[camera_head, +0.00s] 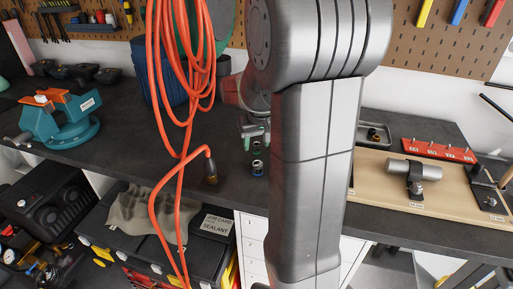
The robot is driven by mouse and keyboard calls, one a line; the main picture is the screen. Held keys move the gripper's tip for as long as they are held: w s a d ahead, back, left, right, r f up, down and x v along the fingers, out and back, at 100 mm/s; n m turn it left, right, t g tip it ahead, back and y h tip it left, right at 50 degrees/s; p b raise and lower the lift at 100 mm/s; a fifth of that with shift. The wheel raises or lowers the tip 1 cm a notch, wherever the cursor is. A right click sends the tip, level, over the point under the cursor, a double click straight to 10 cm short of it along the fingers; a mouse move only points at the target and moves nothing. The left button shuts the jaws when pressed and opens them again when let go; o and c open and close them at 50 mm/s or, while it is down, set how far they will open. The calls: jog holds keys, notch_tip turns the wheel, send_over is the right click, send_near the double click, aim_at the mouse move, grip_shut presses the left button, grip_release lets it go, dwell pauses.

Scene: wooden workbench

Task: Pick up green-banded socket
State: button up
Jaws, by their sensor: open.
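Small sockets stand on the dark bench top just left of my arm. The nearer socket (257,168) shows a bluish band. A darker socket (257,149) stands just behind it; its band colour is too small to tell, so I cannot say which is the green-banded socket. My gripper (256,138) is open, pointing down over the bench close behind or above the darker socket. It shows small, and my arm hides part of the area to its right. I cannot tell whether the gripper touches a socket.
An orange cable (180,75) hangs in front at left, its plug end (211,172) near the bench edge. A teal vise (62,118) stands far left. A board (384,196) with a metal cylinder (414,169) and a red rack (439,150) lie right. A tray (374,136) stands behind.

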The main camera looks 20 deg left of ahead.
jog(key=shift+x, duration=0.8)
grip_shut()
jog(key=shift+r, duration=0.15)
